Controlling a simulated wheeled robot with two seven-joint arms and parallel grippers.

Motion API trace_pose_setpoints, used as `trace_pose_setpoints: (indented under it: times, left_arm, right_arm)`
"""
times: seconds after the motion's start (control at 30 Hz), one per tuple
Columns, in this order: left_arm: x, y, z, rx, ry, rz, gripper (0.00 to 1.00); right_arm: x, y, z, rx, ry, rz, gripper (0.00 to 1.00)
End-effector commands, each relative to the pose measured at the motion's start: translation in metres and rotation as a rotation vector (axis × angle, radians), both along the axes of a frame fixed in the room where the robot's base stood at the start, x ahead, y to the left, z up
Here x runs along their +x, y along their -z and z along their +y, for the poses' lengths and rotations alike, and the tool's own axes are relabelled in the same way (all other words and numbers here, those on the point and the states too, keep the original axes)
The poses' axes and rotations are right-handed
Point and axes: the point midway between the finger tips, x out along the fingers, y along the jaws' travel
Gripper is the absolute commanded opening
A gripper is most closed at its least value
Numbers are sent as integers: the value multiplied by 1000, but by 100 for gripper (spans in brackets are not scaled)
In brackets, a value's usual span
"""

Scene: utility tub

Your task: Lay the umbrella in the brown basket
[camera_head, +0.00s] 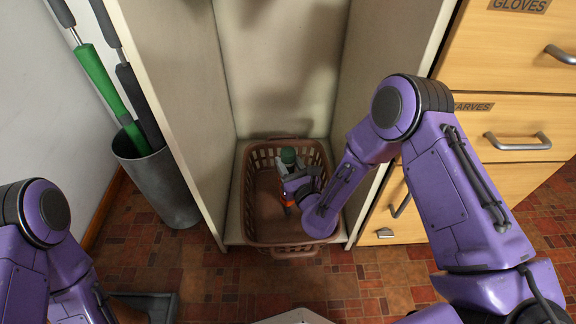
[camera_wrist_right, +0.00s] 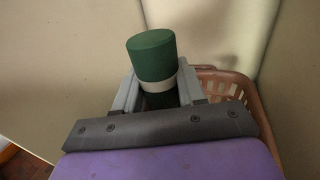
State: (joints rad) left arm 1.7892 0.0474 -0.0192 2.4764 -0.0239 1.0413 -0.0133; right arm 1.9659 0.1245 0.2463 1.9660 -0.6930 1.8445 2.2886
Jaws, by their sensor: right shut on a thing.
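The brown basket (camera_head: 247,215) stands in the open compartment, and its rim shows at the right in the right wrist view (camera_wrist_right: 233,83). My right gripper (camera_head: 291,176) is inside the basket's outline in the head view, shut on a green-topped object (camera_head: 288,155). In the right wrist view this object (camera_wrist_right: 152,55) is a green cylinder with a pale band, between the fingers. Its lower part is hidden, so I cannot tell whether it is a folded umbrella or touches the basket's bottom. Two long umbrellas, one green (camera_head: 100,78) and one black (camera_head: 138,100), stand in a grey bin. My left gripper is out of view.
The grey bin (camera_head: 162,185) stands left of the compartment. Pale side walls (camera_head: 185,100) close in the basket on both sides. Wooden drawers (camera_head: 510,60) with metal handles stand at the right. A dark tray-like thing (camera_head: 160,305) lies on the tiled floor.

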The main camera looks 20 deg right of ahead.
Motion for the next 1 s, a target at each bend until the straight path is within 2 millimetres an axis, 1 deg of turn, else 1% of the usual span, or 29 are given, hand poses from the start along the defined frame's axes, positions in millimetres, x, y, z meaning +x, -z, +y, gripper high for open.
trace_pose_setpoints:
  times: [0.1, 0.2, 0.23, 0.27, 0.3, 0.57, 0.67, 0.77, 0.9, 1.0]
  left_arm:
    - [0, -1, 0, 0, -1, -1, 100]
    - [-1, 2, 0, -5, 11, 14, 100]
    - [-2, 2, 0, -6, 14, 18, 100]
    - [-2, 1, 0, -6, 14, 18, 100]
    - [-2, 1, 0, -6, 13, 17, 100]
    - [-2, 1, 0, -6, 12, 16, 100]
    - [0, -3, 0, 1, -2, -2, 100]
    - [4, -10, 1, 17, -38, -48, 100]
    - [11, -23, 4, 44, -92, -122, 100]
    - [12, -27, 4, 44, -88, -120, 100]
  right_arm:
    - [0, -2, 0, 0, 0, -2, 0]
    - [0, 2, 0, 0, 1, -1, 0]
    - [0, 3, 0, 0, 1, 0, 43]
    - [0, 2, 0, -1, 0, 0, 53]
    - [0, 2, 0, -1, 0, 0, 65]
    - [0, 1, 0, -1, 0, 0, 65]
    - [0, -4, 0, -1, 0, -1, 65]
    - [-19, -4, -2, 0, -1, 4, 65]
    - [-57, -4, -5, -1, -2, 6, 65]
    - [-83, -3, -8, -1, -2, 5, 65]
